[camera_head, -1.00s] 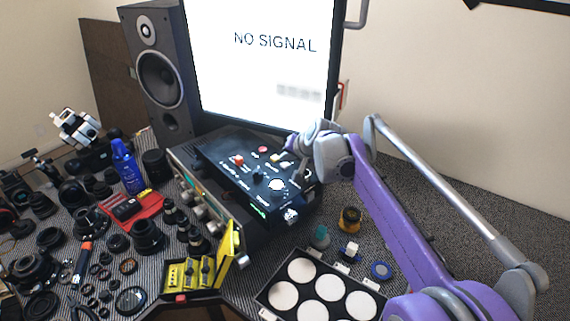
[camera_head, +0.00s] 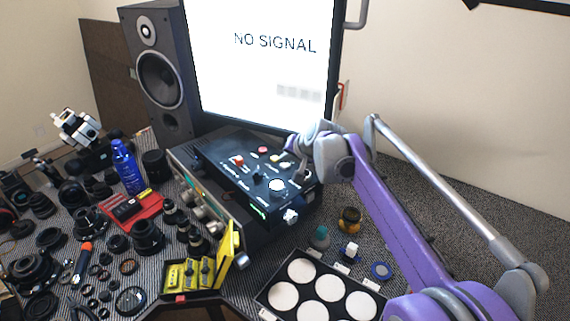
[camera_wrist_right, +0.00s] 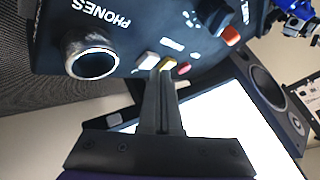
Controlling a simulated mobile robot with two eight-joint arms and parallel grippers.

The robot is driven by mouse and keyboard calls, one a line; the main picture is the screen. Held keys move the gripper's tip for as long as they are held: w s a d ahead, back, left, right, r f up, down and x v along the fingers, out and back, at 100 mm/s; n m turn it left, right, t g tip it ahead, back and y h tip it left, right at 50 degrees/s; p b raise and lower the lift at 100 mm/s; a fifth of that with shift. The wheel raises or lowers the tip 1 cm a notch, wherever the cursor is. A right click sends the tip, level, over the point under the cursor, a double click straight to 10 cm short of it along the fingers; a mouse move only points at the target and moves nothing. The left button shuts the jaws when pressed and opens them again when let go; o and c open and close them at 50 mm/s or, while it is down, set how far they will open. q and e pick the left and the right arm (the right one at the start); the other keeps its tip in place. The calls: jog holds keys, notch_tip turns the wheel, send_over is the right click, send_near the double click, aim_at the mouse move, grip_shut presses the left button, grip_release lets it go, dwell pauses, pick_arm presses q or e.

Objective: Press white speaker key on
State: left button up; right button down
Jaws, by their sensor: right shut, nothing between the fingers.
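The black control box (camera_head: 230,170) sits on top of a grey unit below the screen. In the right wrist view a white key (camera_wrist_right: 147,61), a yellow key (camera_wrist_right: 168,62) and a red key (camera_wrist_right: 184,69) stand in a row on its panel. My right gripper (camera_wrist_right: 163,74) is shut and empty. Its tips are at the row, close to the yellow key and just right of the white one. I cannot tell whether they touch. In the head view my right gripper (camera_head: 288,156) is over the box's far side, partly hidden by its wrist. My left gripper is not in view.
A monitor (camera_head: 262,60) reading NO SIGNAL stands behind the box, with a speaker (camera_head: 160,75) to its left. A round socket (camera_wrist_right: 90,54) marked PHONES and a dark knob (camera_wrist_right: 213,14) flank the keys. Lens parts crowd the left table.

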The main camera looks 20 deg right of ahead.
aim_at(286, 167)
jog(key=shift+f, duration=0.15)
dwell(0.5)
jog(key=shift+f, duration=0.35)
jog(key=shift+r, duration=0.1)
jog(key=shift+r+p, duration=0.35)
jog(key=shift+p, duration=0.1)
notch_tip(286, 167, up, 6)
jog(key=p, duration=0.5)
jog(key=shift+r, duration=0.1)
dwell(2.1)
